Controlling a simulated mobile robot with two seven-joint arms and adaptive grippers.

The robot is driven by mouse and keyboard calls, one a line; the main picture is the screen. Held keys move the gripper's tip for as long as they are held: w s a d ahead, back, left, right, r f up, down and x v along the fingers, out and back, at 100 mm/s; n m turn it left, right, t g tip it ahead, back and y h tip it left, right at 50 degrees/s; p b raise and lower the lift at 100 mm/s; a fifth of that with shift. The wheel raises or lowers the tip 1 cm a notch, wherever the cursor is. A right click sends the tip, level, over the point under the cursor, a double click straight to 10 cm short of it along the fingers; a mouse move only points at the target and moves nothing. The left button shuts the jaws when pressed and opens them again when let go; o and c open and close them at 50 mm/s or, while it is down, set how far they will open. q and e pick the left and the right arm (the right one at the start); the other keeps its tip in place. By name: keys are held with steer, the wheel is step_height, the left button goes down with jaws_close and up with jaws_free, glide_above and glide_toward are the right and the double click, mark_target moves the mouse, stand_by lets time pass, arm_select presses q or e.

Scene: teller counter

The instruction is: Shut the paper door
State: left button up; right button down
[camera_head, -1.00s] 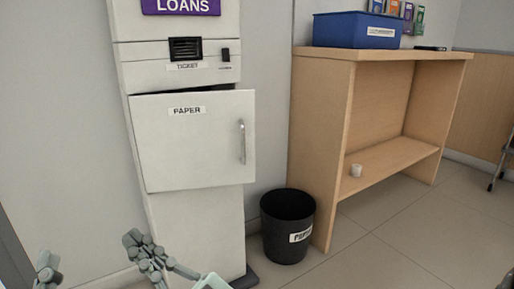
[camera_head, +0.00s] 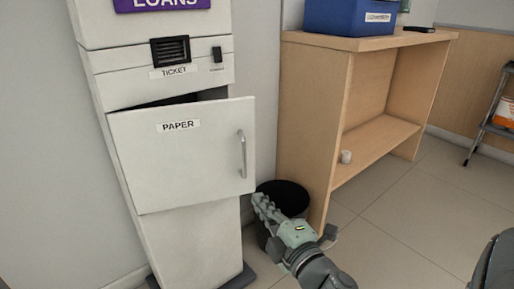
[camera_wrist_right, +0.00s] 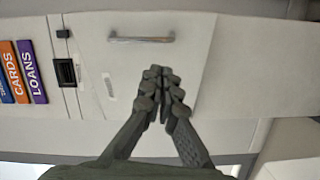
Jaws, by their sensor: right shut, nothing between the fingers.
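The paper door (camera_head: 180,155) is a white panel labelled PAPER on the front of the white ticket machine (camera_head: 190,245). It stands ajar, with a dark gap along its top and its handle side standing out from the cabinet. Its metal handle (camera_head: 242,154) is on the right side. My right gripper (camera_head: 259,202) is shut and empty, just below and right of the door's lower right corner, in front of the black bin. In the right wrist view the shut fingertips (camera_wrist_right: 157,72) point at the door (camera_wrist_right: 195,55), with the handle (camera_wrist_right: 141,39) beyond them. I cannot tell whether they touch it. My left gripper is out of view.
A black bin (camera_head: 287,194) stands right of the machine, partly hidden by my right gripper.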

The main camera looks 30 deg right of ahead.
steer(key=d+r+h, duration=0.1)
steer(key=d+h, duration=0.1)
steer(key=d, duration=0.2)
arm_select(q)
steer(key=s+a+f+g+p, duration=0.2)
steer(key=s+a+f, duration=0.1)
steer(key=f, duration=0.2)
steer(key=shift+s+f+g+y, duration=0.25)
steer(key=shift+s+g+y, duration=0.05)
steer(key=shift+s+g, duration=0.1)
arm_select(e)
steer(key=n, duration=0.1)
glide_toward(254, 156)
steer(key=x, duration=0.8)
steer(key=shift+f, duration=0.1)
